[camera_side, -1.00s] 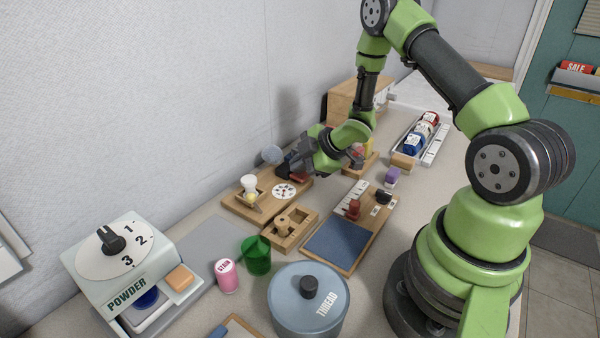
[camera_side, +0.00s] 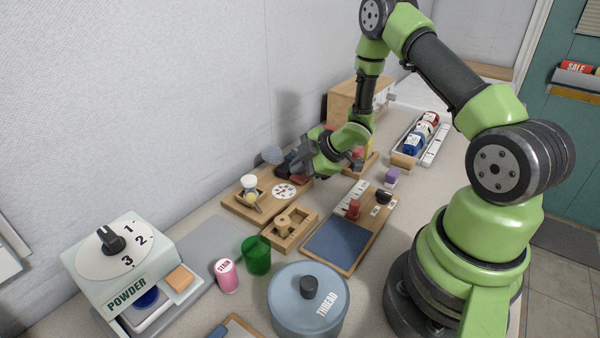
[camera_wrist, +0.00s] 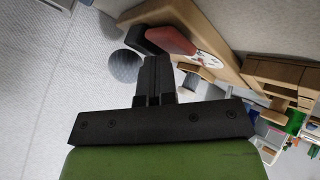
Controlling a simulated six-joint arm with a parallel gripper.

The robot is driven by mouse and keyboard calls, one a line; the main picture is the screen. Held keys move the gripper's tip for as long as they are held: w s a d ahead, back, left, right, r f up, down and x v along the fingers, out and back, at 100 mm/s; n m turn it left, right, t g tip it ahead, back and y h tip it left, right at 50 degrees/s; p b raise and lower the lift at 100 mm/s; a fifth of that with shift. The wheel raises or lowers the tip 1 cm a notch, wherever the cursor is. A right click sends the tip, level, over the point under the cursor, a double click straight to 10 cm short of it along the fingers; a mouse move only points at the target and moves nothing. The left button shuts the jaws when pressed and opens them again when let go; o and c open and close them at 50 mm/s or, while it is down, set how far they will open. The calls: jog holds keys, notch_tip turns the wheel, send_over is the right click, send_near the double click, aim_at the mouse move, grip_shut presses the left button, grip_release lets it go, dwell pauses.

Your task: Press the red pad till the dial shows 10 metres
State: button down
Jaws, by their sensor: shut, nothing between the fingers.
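The red pad (camera_side: 300,180) sits at the far end of a wooden board (camera_side: 236,205), partly hidden by my gripper in the side view. In the wrist view the red pad (camera_wrist: 170,41) shows just beyond the fingertips, beside a black part. The white round dial (camera_side: 285,191) lies on the same board close to the pad; its marks are too small to read. The dial (camera_wrist: 209,62) is partly hidden in the wrist view. My gripper (camera_side: 287,166) is shut and empty, close to the pad. I cannot tell whether it touches the pad.
A grey disc (camera_side: 272,154) stands near the wall behind my gripper. A white-topped spool (camera_side: 249,182) is on the board. A wooden tray (camera_side: 302,232), green cup (camera_side: 256,256) and blue-grey THREAD pot (camera_side: 306,310) stand nearer the camera. A wooden box (camera_side: 345,105) stands behind.

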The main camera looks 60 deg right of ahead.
aim_at(300, 177)
jog(key=shift+r, duration=1.05)
jog(key=shift+r, duration=2.5)
